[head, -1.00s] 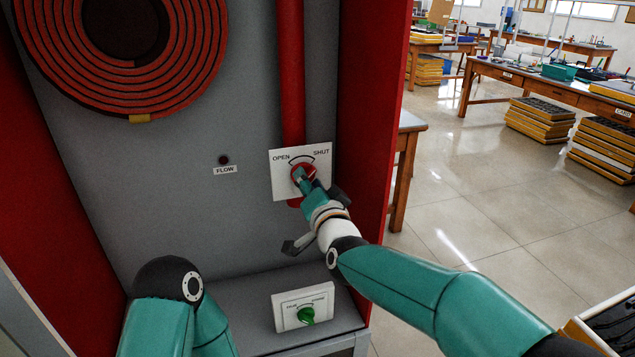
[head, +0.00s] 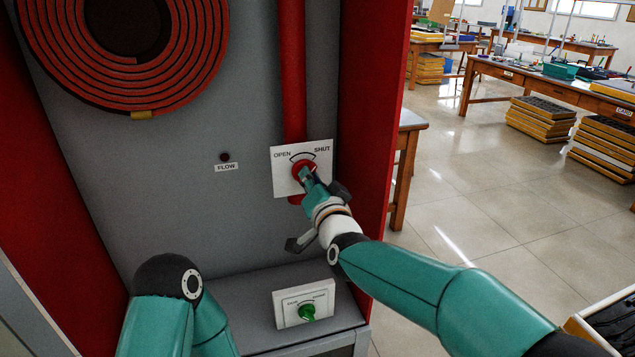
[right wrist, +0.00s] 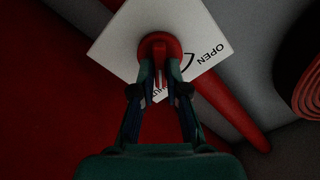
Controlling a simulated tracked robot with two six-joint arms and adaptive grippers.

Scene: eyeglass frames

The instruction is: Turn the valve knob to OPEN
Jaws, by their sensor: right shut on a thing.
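The red valve knob (head: 299,164) sits on a white plate (head: 320,152) marked OPEN at its left and SHUT at its right, with a black arc between. My right gripper (head: 306,176) reaches it from the lower right. In the right wrist view, the knob (right wrist: 159,43) has a red grip bar between the two fingertips (right wrist: 160,72), and the fingers are shut on it. The plate looks rotated there, with OPEN at the right and SHUT partly hidden behind the fingers. I cannot tell exactly where the knob points. My left gripper is out of view.
A red pipe (head: 292,75) runs down to the plate. A second white plate with a green knob (head: 307,312) stands on the ledge below. A FLOW label (head: 226,168) and a coiled red hose (head: 50,45) are at left. The red cabinet wall (head: 370,130) is close at right.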

